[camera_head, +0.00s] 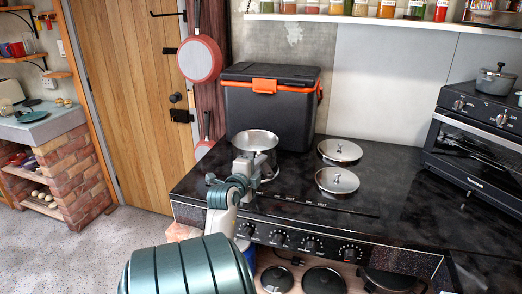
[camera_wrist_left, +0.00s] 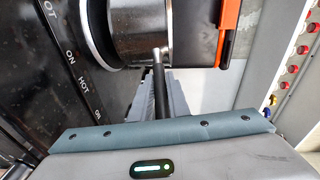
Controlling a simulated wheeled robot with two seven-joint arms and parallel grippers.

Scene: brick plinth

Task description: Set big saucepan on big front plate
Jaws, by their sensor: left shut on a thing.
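The silver saucepan (camera_head: 255,141) is upright over the left part of the black stove top, in front of the cooler box. My left gripper (camera_head: 243,168) is shut on its handle. In the left wrist view the dark handle (camera_wrist_left: 160,80) runs from the pan body (camera_wrist_left: 141,32) in between the fingers. A round plate with a silver rim (camera_wrist_left: 96,35) shows close against the pan's base side; I cannot tell whether they touch. In the head view the pan and gripper mostly hide this plate. My right gripper is not in view.
Two silver round covers with knobs, one rear (camera_head: 340,150) and one front (camera_head: 337,180), sit right of the pan. The black cooler box (camera_head: 268,110) stands close behind. A black oven (camera_head: 478,145) is at right. The stove top (camera_head: 400,185) between is clear.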

